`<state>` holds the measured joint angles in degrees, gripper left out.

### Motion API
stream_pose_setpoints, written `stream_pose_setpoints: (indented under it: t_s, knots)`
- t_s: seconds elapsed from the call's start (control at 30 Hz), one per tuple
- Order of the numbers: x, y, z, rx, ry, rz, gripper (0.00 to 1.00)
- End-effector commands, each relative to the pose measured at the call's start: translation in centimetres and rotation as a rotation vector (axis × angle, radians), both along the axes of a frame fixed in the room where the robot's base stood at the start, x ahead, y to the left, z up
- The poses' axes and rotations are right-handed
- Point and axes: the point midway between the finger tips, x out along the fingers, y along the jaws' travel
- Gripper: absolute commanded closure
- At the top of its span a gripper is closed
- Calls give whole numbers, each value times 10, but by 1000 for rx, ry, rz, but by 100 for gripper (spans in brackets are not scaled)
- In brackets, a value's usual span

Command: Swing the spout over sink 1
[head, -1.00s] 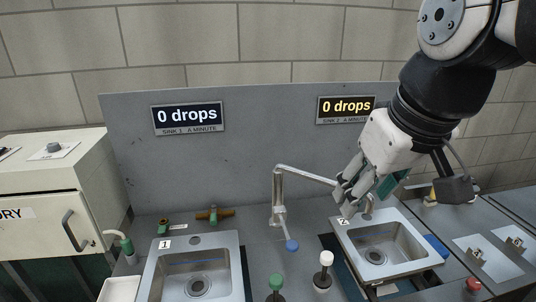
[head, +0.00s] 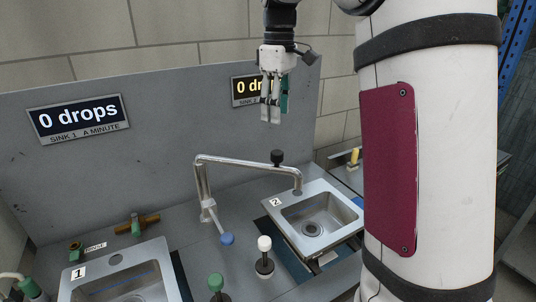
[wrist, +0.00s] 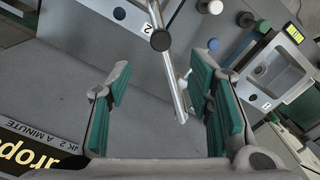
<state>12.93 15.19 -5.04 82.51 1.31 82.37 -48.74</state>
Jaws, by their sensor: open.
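The silver spout (head: 235,161) rises from its base between the sinks and reaches right, with its outlet over sink 2 (head: 346,207). A black knob (head: 277,157) stands on top of it. Sink 1 (head: 153,252) is at the lower left, partly cut off by the frame; it also shows at the right of the wrist view (wrist: 270,75). My gripper (head: 270,115) points down above and behind the spout, open and empty. In the wrist view the spout (wrist: 168,70) and black knob (wrist: 161,40) show beyond the spread fingers (wrist: 160,88), apart from them.
Blue (head: 227,239), white (head: 264,243) and green (head: 216,282) knobs stand in front of the spout. A brass valve (head: 137,222) is behind sink 1. The grey back panel (head: 180,120) carries two displays. My arm fills the right side of the head view.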

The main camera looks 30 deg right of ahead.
Motion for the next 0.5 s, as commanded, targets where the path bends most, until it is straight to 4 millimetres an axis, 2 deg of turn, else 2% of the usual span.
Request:
stream_pose_setpoints:
  t_s: [0.5]
  knots:
    - [-2,1,-93,1,4,0,53]
